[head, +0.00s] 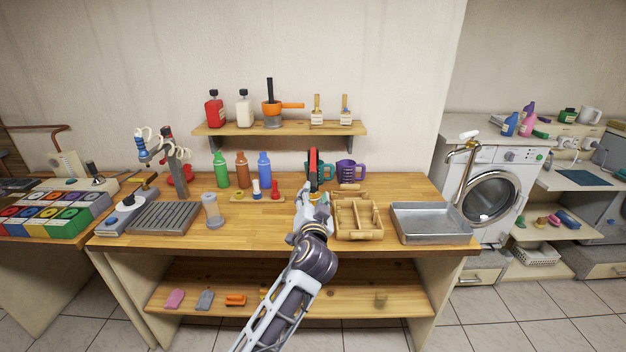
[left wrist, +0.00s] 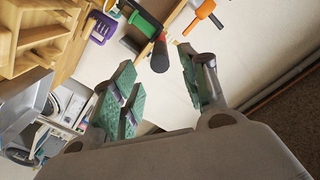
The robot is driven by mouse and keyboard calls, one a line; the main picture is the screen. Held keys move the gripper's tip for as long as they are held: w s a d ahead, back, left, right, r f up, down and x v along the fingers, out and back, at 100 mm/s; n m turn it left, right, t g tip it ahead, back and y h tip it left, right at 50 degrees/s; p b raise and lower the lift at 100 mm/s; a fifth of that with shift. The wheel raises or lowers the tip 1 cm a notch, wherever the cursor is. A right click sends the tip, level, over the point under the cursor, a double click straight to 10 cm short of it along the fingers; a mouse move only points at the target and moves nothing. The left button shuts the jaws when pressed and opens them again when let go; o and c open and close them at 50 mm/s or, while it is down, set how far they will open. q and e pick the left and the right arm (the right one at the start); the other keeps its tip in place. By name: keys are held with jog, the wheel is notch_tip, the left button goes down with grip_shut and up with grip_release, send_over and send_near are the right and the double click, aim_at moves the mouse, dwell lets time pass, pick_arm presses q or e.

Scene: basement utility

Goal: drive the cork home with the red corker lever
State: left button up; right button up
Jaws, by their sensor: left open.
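The red corker lever (head: 313,158) stands upright at the back middle of the bench, just beyond my left gripper (head: 314,196). In the left wrist view, the lever's dark grip end with a red band (left wrist: 160,55) lies ahead of the fingers, near the gap between them. My left gripper (left wrist: 158,85) is open, with green-padded fingers apart and nothing between them. I cannot tell whether a finger touches the lever. The corker's lower part is hidden behind my gripper, and I cannot make out the cork. My right gripper is not in view.
Green (head: 220,170), brown (head: 242,170) and blue (head: 264,169) bottles stand left. A wooden divided tray (head: 359,234) and metal tray (head: 434,236) occupy the right front. A shelf (head: 280,130) hangs above.

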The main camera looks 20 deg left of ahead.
aim_at(313, 180)
pick_arm(q)
jog(key=shift+p+x, duration=1)
jog(key=shift+x, duration=3.95)
jog(key=shift+c, duration=0.4)
grip_shut()
